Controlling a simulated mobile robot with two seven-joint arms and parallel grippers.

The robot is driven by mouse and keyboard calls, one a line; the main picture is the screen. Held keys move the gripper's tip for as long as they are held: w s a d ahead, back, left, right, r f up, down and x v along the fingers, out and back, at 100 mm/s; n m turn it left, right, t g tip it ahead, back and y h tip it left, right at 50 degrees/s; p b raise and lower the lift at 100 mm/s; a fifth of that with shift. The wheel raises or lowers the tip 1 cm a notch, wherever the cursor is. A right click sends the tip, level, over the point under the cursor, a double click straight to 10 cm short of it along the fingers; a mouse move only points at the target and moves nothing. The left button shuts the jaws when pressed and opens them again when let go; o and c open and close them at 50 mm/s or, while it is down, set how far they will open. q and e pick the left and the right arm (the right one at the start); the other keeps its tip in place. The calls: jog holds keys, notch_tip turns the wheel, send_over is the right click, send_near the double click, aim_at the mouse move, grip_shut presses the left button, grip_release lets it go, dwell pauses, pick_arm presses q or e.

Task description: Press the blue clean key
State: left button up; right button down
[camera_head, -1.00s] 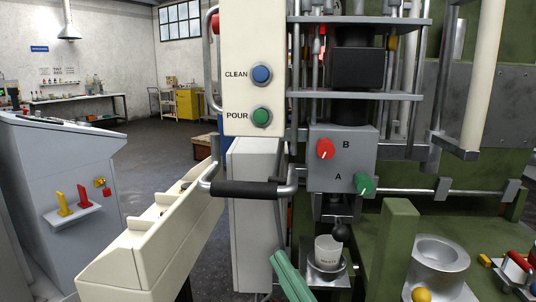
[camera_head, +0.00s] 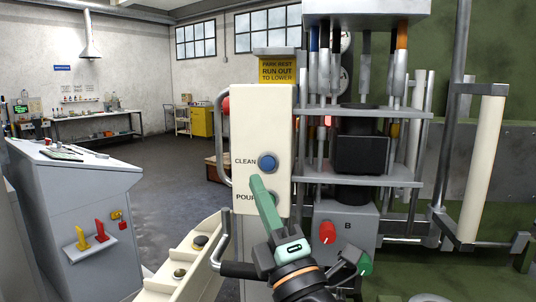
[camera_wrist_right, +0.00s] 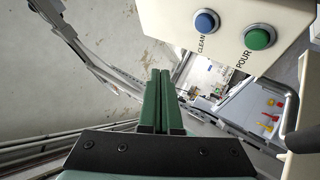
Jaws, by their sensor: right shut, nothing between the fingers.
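The blue clean key (camera_head: 267,163) sits on the cream control panel (camera_head: 250,115), beside the word CLEAN. In the right wrist view the blue key (camera_wrist_right: 206,22) is at the top, left of the green pour key (camera_wrist_right: 257,37). My right gripper (camera_head: 257,182) is shut and empty, its green fingers pointing up just below the blue key in the head view. It covers most of the pour key there. In the wrist view the fingertips (camera_wrist_right: 160,72) show below and left of the blue key, with no contact seen. My left gripper is out of view.
A metal handle (camera_head: 222,140) runs along the panel's left side.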

jog(key=shift+w+f, duration=0.1)
jog(key=b, duration=0.2)
send_near(264, 158)
notch_tip(264, 158, up, 3)
jog(key=w+a, duration=0.2)
jog(key=a, duration=0.1)
jog(key=shift+w+d, duration=0.3)
jog(key=shift+w, duration=0.4)
dwell(1.4)
jog(key=shift+w, duration=0.4)
jog(key=shift+w+d+b, duration=0.15)
jog(key=shift+w+b, duration=0.2)
jog(key=shift+w, duration=0.05)
dwell(0.6)
jog(key=shift+s+r, duration=0.15)
jog(key=shift+r, duration=0.1)
jog(key=shift+s+p, duration=0.3)
jog(key=shift+s, duration=0.1)
jog(key=shift+s+f, duration=0.1)
jog(key=shift+s, duration=0.15)
